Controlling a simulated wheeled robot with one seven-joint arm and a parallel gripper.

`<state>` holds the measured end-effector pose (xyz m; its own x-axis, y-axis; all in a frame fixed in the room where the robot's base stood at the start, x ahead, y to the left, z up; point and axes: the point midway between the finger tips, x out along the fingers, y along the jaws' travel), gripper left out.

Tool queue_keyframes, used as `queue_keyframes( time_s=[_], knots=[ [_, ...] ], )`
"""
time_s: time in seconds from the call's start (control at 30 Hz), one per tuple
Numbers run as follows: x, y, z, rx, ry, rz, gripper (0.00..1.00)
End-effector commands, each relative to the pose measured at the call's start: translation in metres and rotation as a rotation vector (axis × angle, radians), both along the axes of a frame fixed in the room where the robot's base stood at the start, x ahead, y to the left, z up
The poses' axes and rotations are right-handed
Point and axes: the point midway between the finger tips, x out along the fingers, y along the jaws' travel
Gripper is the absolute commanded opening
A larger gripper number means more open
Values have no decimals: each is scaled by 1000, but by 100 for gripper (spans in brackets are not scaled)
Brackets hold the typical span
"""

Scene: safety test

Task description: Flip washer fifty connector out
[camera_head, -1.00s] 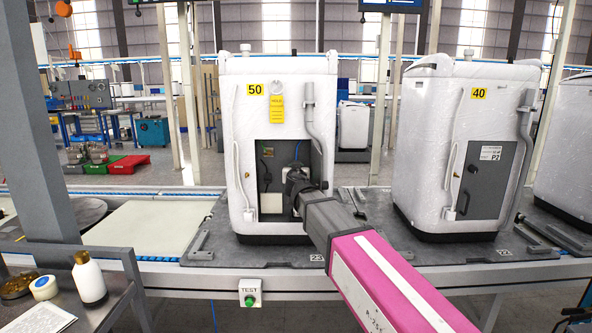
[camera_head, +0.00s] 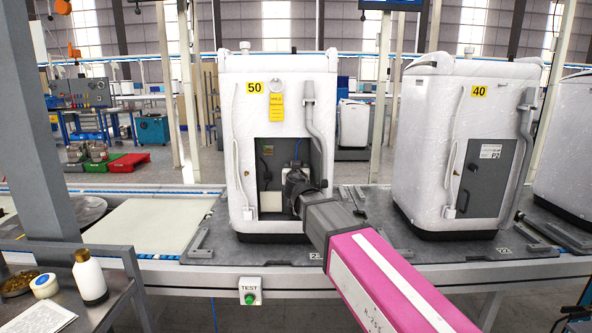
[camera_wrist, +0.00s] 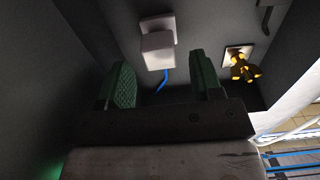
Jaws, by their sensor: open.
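Washer fifty (camera_head: 280,100) is a white wrapped machine with a yellow 50 label, standing upright on the line with its lower front bay open. My gripper (camera_head: 297,178) reaches into the bay; its fingertips are hidden from the head camera. In the wrist view my gripper (camera_wrist: 160,72) is open, with green padded fingers spread apart and nothing between the pads. A white block connector (camera_wrist: 158,50) with a blue cable (camera_wrist: 165,78) sits on a wall plate just beyond the fingertips, lying between them in the picture. I cannot tell whether a finger touches it.
A pale box (camera_head: 271,202) sits low in the bay. A grey pipe (camera_head: 311,125) runs down beside the opening. Washer forty (camera_head: 440,150) stands to the right, its panel closed.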

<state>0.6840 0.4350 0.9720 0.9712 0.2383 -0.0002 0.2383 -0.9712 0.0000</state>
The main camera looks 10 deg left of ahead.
Motion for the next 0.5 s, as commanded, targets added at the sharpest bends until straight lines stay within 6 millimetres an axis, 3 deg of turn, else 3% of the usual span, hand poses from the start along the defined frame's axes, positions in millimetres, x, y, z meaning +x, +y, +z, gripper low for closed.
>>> queue_keyframes(
  time_s=[0.3, 0.5],
  knots=[
    [-61, -17, 0, 0, 0, 0, 60],
    [-84, -22, 0, 0, 0, -1, 60]
  ],
)
